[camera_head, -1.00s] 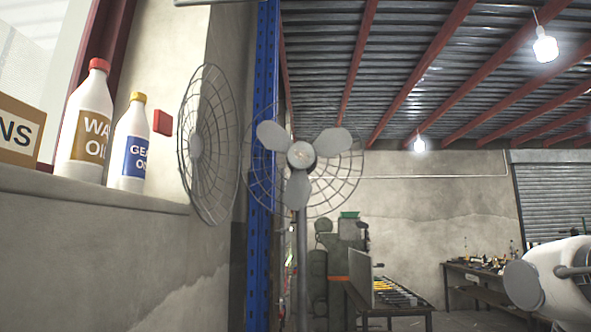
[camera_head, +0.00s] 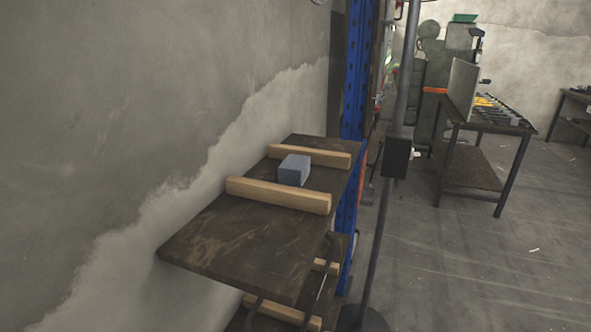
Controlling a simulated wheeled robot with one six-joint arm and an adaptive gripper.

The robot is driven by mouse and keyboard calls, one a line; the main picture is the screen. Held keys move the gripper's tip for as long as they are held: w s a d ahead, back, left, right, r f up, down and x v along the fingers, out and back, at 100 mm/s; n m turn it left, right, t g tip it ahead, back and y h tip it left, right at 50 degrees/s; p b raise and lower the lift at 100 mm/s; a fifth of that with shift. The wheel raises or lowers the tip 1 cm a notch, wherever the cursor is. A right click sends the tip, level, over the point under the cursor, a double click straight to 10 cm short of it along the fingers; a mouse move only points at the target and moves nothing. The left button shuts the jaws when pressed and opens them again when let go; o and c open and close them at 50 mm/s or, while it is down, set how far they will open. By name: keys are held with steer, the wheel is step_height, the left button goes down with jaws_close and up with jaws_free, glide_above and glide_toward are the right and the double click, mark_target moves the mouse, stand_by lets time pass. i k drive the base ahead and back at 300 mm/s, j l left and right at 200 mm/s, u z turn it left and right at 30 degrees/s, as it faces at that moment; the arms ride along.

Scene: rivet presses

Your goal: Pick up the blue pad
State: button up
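The blue pad (camera_head: 293,170) is a small blue-grey block. It sits on a dark wooden table top (camera_head: 215,240) against the wall, between two light wooden bars, the nearer bar (camera_head: 278,195) and the farther bar (camera_head: 325,156). Its top and near sides show clearly; its lower edge is partly hidden by the nearer bar. My gripper is not in this view.
A blue upright post (camera_head: 353,110) stands at the table's far right end. A thin dark stand pole (camera_head: 385,215) rises just right of the table. A workbench (camera_head: 490,125) with tools stands farther back right. The floor (camera_head: 460,270) at right is mostly clear.

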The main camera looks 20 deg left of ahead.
mark_target(294, 170)
steer(key=i+l, duration=0.1)
steer(key=l, duration=0.75)
steer(key=i+l+u, duration=0.1)
steer(key=u, duration=2.05)
